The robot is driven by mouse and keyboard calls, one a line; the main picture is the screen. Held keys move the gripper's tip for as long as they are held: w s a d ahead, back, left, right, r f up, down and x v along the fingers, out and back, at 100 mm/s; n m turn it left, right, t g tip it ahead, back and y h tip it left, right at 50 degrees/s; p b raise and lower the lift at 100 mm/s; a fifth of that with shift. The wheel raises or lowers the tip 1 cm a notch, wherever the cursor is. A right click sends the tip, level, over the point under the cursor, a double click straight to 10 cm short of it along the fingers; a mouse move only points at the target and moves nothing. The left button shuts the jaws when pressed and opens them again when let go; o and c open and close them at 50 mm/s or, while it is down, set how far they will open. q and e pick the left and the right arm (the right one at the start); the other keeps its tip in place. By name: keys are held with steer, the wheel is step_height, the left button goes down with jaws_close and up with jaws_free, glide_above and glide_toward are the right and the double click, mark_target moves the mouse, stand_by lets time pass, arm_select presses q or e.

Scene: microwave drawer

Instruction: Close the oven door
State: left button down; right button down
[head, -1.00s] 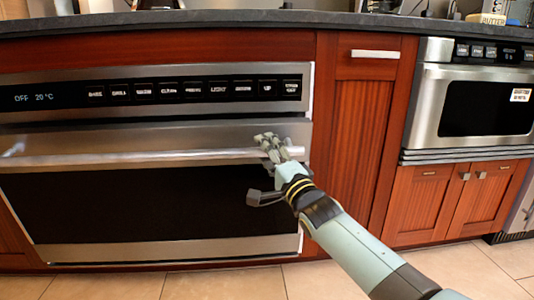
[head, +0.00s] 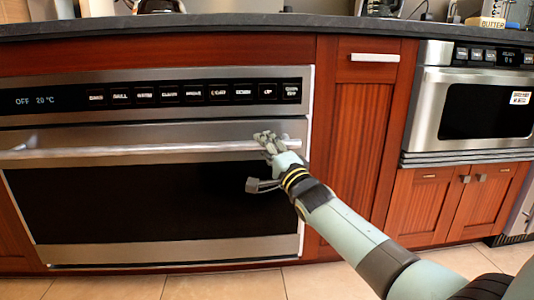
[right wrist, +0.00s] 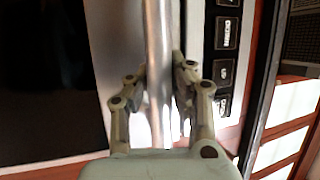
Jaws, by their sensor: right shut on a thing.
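The oven (head: 150,200) fills the left of the head view, with a dark glass door and a steel frame. Its door looks upright and nearly flush under the control panel; I cannot tell if it is fully shut. The long steel handle (head: 140,150) runs across the door's top. My right gripper (head: 268,140) is at the handle's right end, shut on it. In the right wrist view the handle (right wrist: 156,60) passes between the two fingers of the gripper (right wrist: 160,88). My left gripper is not in view.
The control panel (head: 60,98) reads OFF 20 °C. A wooden cabinet (head: 352,150) stands right of the oven, and a microwave drawer (head: 470,95) sits farther right. A dark countertop (head: 250,21) runs above. The tiled floor in front looks clear.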

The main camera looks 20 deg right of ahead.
steer(key=shift+w+d, duration=0.15)
steer(key=shift+w, duration=0.3)
steer(key=shift+f, duration=0.1)
steer(key=c, duration=1.1)
jaws_free()
steer(key=v, duration=1.2)
